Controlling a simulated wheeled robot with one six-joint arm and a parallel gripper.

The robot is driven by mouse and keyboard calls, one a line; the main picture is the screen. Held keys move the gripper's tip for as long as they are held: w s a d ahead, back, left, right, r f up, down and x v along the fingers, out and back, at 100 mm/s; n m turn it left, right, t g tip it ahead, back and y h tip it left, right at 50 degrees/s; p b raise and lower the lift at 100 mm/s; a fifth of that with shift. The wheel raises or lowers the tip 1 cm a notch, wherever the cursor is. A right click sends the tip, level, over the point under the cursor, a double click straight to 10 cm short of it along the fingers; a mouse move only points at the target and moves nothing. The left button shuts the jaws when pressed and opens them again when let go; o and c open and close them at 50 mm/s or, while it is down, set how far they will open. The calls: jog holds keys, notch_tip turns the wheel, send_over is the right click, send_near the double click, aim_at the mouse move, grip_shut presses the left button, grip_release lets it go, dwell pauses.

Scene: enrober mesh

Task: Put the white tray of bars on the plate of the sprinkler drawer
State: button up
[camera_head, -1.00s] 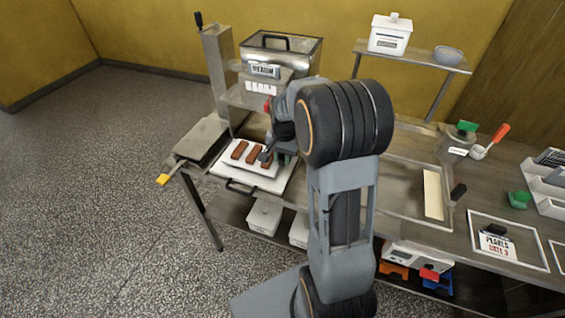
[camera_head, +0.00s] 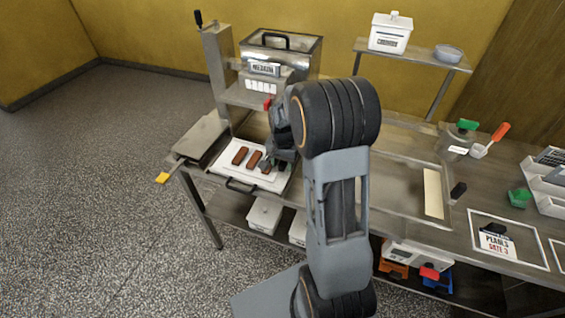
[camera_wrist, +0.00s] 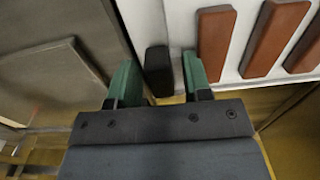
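The white tray (camera_head: 228,165) carries brown bars and lies over the pulled-out plate of the sprinkler drawer, whose black handle (camera_head: 240,188) shows at the front. The tray appears to rest flat there; my arm hides its right end. In the wrist view the white tray (camera_wrist: 184,22) lies to the right with three bars, and its black grip (camera_wrist: 158,72) stands between the fingers. My gripper (camera_wrist: 160,82) is open around that grip, with a narrow gap showing on each side. In the head view my gripper (camera_head: 275,162) is at the tray's right end, partly hidden.
The sprinkler's hopper (camera_head: 280,55) and red knob (camera_head: 268,103) stand just behind the tray. A grey metal slab (camera_head: 200,138) lies to the left. On the right the bench holds a framed area (camera_head: 400,190), a green-lidded jar (camera_head: 459,138) and a red-handled scoop (camera_head: 490,140).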

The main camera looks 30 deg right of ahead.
jog(key=shift+o, duration=0.2)
notch_tip(320, 180, up, 12)
jog(key=s+a+r+n+t, duration=0.1)
jog(key=s+a+n, duration=0.3)
jog(key=s, duration=0.4)
jog(key=s+a+r+n+t, duration=0.1)
jog(key=s+a+n+t, duration=0.2)
jog(key=s+a+n, duration=0.2)
jog(key=s, duration=0.3)
jog(key=shift+a+n, duration=0.3)
dwell(0.7)
